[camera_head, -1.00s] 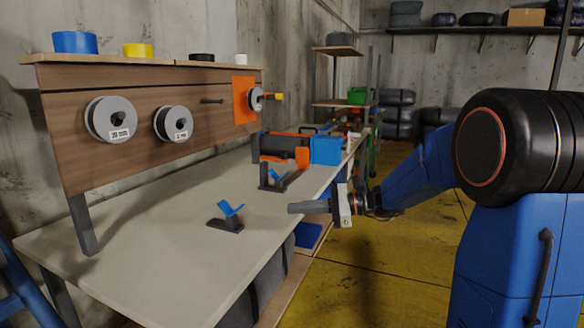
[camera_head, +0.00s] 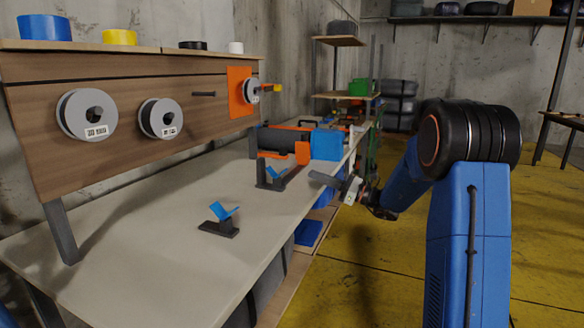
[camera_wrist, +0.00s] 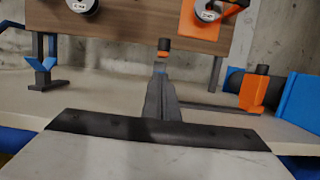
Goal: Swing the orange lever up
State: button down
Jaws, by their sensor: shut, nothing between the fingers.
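On the bench stands a dark fixture with a blue cradle (camera_head: 275,173), an upright orange piece (camera_head: 302,153) and a thin orange bar (camera_head: 273,155) beside it. The bar looks like the lever, lying roughly level. In the wrist view the orange piece (camera_wrist: 253,92) stands right of my gripper, dark-topped. A small orange bit with a black cap (camera_wrist: 164,45) shows just beyond my fingertips; how it joins the rest is hidden. My gripper (camera_head: 318,177) is shut and empty, over the bench's front edge, to the right of the fixture. It also shows in the wrist view (camera_wrist: 161,75).
A second blue cradle (camera_head: 220,218) stands nearer on the bench. A blue box (camera_head: 327,145) stands behind the fixture. The board holds grey reels (camera_head: 87,114) and an orange panel (camera_head: 237,92) with another reel. The near bench top (camera_head: 130,245) is mostly clear.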

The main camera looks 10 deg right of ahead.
jog(key=shift+a, duration=0.1)
jog(key=x, duration=1)
jog(key=shift+r, duration=0.1)
